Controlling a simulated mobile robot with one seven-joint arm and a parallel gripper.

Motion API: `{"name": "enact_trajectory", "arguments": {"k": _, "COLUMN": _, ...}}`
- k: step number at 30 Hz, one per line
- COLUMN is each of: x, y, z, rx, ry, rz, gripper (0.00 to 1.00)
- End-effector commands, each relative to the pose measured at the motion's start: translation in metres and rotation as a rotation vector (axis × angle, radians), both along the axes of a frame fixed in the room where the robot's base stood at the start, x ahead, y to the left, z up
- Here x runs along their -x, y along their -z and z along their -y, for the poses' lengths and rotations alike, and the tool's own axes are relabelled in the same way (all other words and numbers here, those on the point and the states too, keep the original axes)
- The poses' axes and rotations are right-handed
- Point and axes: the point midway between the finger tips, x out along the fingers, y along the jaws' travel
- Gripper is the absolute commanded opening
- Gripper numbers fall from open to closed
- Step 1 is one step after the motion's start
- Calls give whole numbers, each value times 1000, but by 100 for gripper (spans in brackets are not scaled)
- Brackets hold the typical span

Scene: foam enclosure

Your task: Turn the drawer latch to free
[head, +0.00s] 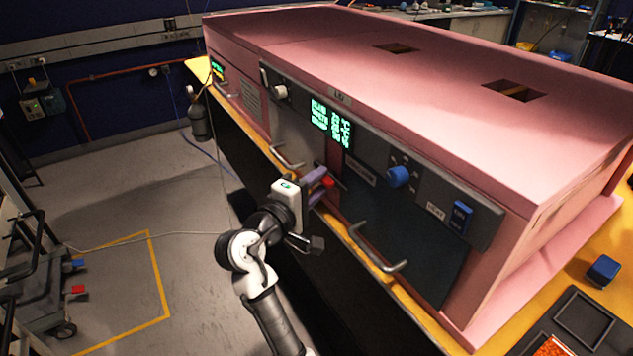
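A small red piece (328,182), which looks like the drawer latch, sits low on the front of the pink foam enclosure, between the left panel and the dark front door. My gripper (321,184) reaches it from the left, with purple fingers above and below its left side. The fingers look apart, with the red piece at or between their tips. I cannot tell whether they touch it. The latch's base and its turned position are partly hidden by the fingers.
The pink enclosure (300,50) stands on a yellow-edged bench. Metal handles (375,256) and (287,160) stick out on either side of my gripper.

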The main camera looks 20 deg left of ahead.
Motion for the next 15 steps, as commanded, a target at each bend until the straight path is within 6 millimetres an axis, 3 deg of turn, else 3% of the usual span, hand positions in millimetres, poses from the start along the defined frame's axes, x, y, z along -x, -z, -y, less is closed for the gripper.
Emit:
{"name": "enact_trajectory", "arguments": {"k": 8, "x": -1, "y": 0, "z": 0, "rx": 0, "ry": 0, "rz": 0, "gripper": 31}}
{"name": "enact_trajectory", "arguments": {"k": 15, "x": -1, "y": 0, "z": 0, "rx": 0, "ry": 0, "rz": 0, "gripper": 0}}
